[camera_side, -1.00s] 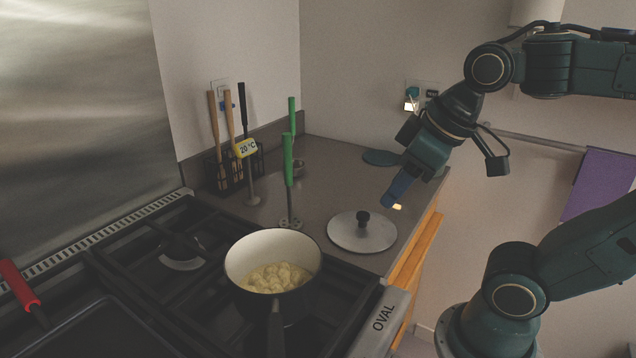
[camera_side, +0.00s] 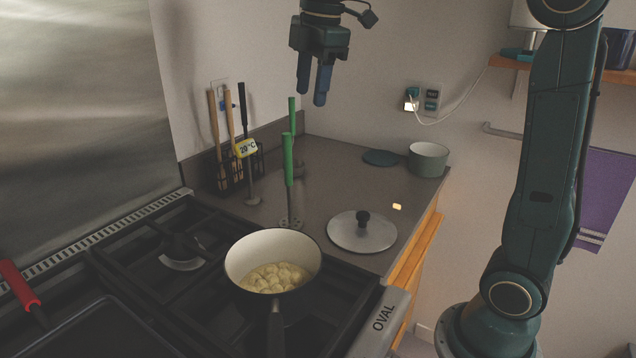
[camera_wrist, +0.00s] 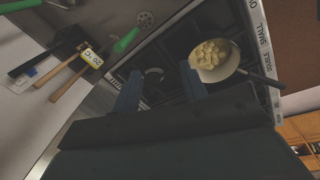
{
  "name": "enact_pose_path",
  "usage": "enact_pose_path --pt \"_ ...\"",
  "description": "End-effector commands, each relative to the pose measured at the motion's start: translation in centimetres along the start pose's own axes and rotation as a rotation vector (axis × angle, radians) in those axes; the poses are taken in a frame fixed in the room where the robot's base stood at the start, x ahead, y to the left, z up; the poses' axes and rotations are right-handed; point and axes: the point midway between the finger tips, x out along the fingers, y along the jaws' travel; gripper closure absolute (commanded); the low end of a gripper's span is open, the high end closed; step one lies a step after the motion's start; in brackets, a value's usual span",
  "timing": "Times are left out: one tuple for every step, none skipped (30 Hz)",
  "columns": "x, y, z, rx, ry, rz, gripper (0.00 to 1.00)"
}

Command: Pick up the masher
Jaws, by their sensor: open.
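A masher (camera_side: 288,162) with a green handle and a perforated metal foot stands upright on the grey counter, just behind the pot. Its green handle (camera_wrist: 126,41) and round foot also show at the top of the wrist view. A second green-handled tool (camera_side: 292,115) stands behind it; its lower part is partly hidden. My gripper (camera_side: 312,97) is open and empty, fingers pointing down, above and apart from the green handles. Its two fingers also show in the wrist view (camera_wrist: 160,87).
A pot of pale chunky food (camera_side: 273,275) sits on the stove. A lid (camera_side: 362,233) lies right of the masher. A grey-green pot (camera_side: 429,158) stands at the back right.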

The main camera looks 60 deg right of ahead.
Motion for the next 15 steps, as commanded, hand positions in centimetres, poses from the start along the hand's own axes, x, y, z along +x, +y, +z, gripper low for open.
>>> enact_pose_path --pt "0.2 1.2 -0.1 -0.048 -0.005 -0.014 0.56" --pt "0.2 1.9 -0.1 -0.081 -0.008 -0.023 0.56" --pt "0.3 2.6 -0.2 -0.123 -0.011 -0.035 0.56" --pt "0.4 3.3 -0.2 -0.156 -0.013 -0.044 0.56" --pt "0.5 3.9 -0.2 -0.189 -0.015 -0.054 0.56" --pt "0.7 4.6 -0.2 -0.231 -0.016 -0.065 0.56" --pt "0.8 5.2 -0.2 -0.264 -0.017 -0.075 0.56" --pt "1.0 5.8 -0.2 -0.296 -0.017 -0.084 0.56" --pt "1.2 6.5 -0.1 -0.34 -0.017 -0.097 0.56" --pt "1.4 7.0 -0.1 -0.371 -0.016 -0.106 0.56" --pt "1.5 7.5 -0.1 -0.402 -0.015 -0.114 0.56" --pt "1.8 8.1 0.0 -0.442 -0.014 -0.126 0.56" --pt "2.0 8.5 0.0 -0.469 -0.012 -0.133 0.56" --pt "2.1 8.9 0.1 -0.494 -0.011 -0.14 0.56" --pt "2.3 9.4 0.1 -0.525 -0.009 -0.149 0.56"
